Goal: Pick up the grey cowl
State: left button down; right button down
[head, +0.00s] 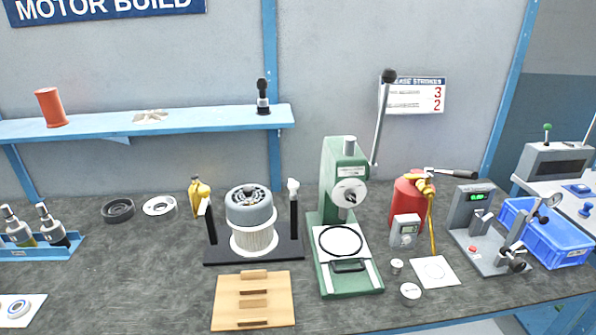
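A grey, round, vented cap (250,206) sits upright on a white ribbed cylinder (254,239) in a black fixture (225,253) with two posts. A dark grey open ring (118,210) lies flat on the bench at the left, beside a similar white ring (159,206). I cannot tell for sure which of the two grey parts is the cowl. Neither of my grippers shows in the head view, and nothing is being held in sight.
A green arbor press (338,262) with a raised lever stands right of the fixture. A wooden block (228,302) lies in front. Farther right are a red canister (405,195), a grey gauge stand (470,215) and a blue crate (567,250). The bench's left middle is clear.

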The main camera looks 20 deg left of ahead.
aim_at(246, 217)
jog(key=j+u, duration=0.1)
jog(key=u, duration=0.6)
jog(key=i+j+u, duration=0.1)
jog(key=u, duration=0.25)
